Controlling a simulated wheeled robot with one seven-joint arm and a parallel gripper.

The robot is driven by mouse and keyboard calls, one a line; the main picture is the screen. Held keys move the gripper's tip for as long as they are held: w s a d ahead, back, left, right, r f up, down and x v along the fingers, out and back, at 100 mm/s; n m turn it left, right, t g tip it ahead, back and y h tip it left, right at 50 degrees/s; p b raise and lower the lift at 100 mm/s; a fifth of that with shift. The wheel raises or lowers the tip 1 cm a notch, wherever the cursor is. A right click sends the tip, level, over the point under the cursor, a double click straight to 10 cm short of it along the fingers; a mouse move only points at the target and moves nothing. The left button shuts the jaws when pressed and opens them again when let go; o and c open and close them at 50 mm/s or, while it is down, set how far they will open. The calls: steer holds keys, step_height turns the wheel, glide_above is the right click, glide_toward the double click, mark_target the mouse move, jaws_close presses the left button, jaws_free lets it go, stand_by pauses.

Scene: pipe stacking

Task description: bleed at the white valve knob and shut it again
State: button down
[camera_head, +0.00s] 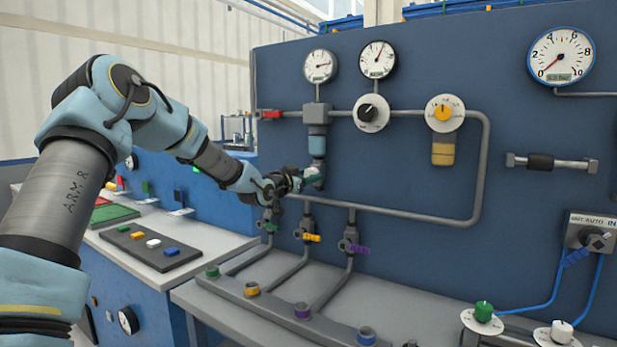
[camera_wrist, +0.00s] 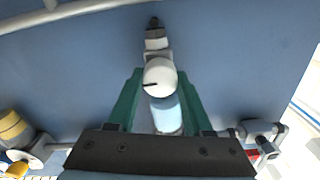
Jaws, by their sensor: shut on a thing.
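The white valve knob (camera_wrist: 160,73) is in the middle of the wrist view, a round cap with a short dark mark near its lower left edge. My gripper (camera_wrist: 159,80) has its two green fingers on either side of the knob and is shut on it. Behind the knob is the light blue bowl (camera_wrist: 166,114) of the filter unit. In the head view my gripper (camera_head: 309,178) is at the lower end of the filter unit (camera_head: 317,138), below its blue bowl. The knob is largely hidden there by the gripper.
The blue panel carries a grey pipe loop (camera_head: 420,217), a black-and-white dial knob (camera_head: 371,113) and a yellow regulator (camera_head: 443,113). Two gauges (camera_head: 320,66) (camera_head: 378,59) sit above. Green, yellow and purple valves (camera_head: 355,248) hang below the gripper.

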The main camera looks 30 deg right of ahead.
steer(key=n, duration=0.4)
steer(key=shift+b, duration=0.4)
steer(key=n, duration=0.5)
steer(key=n+b, duration=0.1)
steer(key=n, duration=0.3)
steer(key=shift+w+a+f, duration=0.1)
steer(key=shift+n+b, duration=0.6)
steer(key=shift+n, duration=1.6)
steer(key=shift+c, duration=1.5)
jaws_free()
